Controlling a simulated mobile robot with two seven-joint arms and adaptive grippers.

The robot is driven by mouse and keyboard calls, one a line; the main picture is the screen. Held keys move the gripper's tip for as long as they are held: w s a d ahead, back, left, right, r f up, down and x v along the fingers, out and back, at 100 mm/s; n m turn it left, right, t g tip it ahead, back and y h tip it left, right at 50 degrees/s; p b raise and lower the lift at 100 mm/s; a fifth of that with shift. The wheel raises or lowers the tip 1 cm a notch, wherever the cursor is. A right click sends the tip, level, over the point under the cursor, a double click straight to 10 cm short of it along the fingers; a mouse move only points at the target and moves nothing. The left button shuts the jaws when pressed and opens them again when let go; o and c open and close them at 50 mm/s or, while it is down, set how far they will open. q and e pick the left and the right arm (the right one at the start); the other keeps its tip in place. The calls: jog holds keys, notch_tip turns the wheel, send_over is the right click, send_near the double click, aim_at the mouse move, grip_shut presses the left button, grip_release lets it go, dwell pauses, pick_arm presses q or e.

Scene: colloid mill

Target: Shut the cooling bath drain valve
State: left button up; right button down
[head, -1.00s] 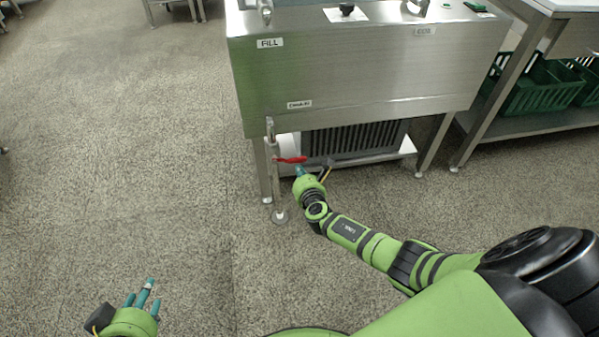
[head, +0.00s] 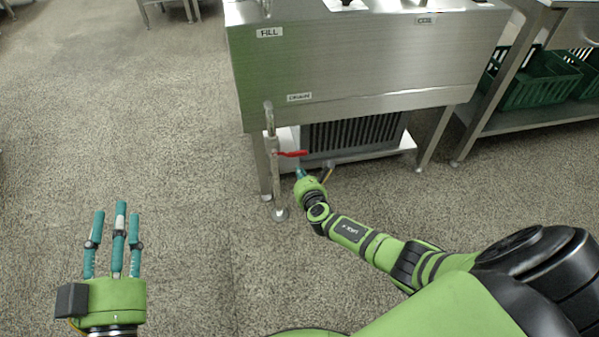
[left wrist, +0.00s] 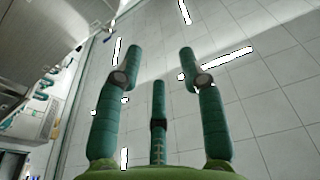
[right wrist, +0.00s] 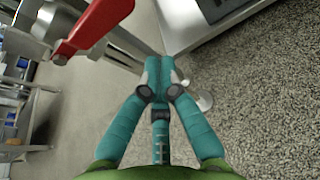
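The drain valve's red lever (head: 291,153) sticks out sideways to the right from the upright drain pipe (head: 274,170), below the drain label (head: 299,97) at the cooling bath's (head: 360,62) front left corner. My right gripper (head: 300,173) is just below the lever in the head view. In the right wrist view its fingertips (right wrist: 160,78) are drawn together with nothing between them, and the red lever (right wrist: 92,25) is at upper left, apart from the fingers. My left gripper (head: 117,222) is open and empty at lower left, far from the valve, fingers spread.
A dark grille (head: 352,134) sits under the bath on a low shelf. A steel table with green crates (head: 540,82) stands to the right. The speckled floor (head: 130,120) on the left is clear.

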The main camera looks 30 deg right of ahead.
pick_arm(q)
jog(key=s+a+f+n+g+y+p, duration=0.1)
jog(key=s+a+f+g+y+p, duration=0.15)
jog(key=f+g, duration=0.45)
jog(key=s+a+f+n+g+y+p, duration=0.1)
jog(key=s+a+f+g+y, duration=0.2)
jog(key=f, duration=0.7)
jog(key=s+a+f+g+p, duration=0.1)
jog(key=s+a+f+g, duration=0.3)
jog(key=s, duration=0.4)
jog(key=shift+g, duration=0.7)
pick_arm(e)
jog(key=v, duration=0.9)
pick_arm(q)
jog(key=shift+y, duration=0.25)
pick_arm(e)
jog(key=shift+s+a+r, duration=0.15)
